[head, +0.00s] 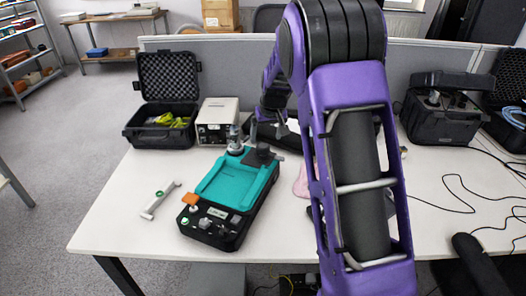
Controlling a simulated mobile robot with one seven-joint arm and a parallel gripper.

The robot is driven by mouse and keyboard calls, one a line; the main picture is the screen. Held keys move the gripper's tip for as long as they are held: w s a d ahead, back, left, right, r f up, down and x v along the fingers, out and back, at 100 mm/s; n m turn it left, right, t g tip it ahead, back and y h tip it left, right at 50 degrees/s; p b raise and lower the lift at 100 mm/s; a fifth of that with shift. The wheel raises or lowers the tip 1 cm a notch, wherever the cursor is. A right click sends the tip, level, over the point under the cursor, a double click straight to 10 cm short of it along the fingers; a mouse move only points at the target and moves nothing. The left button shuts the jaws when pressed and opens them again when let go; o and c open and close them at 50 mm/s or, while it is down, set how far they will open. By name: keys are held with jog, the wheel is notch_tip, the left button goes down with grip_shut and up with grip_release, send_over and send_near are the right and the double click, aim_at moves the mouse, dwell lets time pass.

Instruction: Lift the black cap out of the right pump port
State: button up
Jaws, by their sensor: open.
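The pump unit (222,181), a black case with a teal top, stands on the white table. An upright grey metal fitting (235,141) is at its far left end, and a dark block (260,157) sits at its far right end. The right port and the black cap are too small and too dark to tell apart there. My gripper (268,130) points down over the far right end of the unit, with its fingers apart. I cannot tell whether it touches anything. My purple arm hides the table to the right.
A black case (437,118) and loose cables (470,190) are at right. The table's front left is clear.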

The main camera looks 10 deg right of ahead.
aim_at(263, 146)
jog(key=shift+x, duration=3.1)
jog(key=shift+w+a, duration=0.1)
jog(key=shift+w, duration=0.05)
jog(key=shift+c, duration=0.2)
grip_shut()
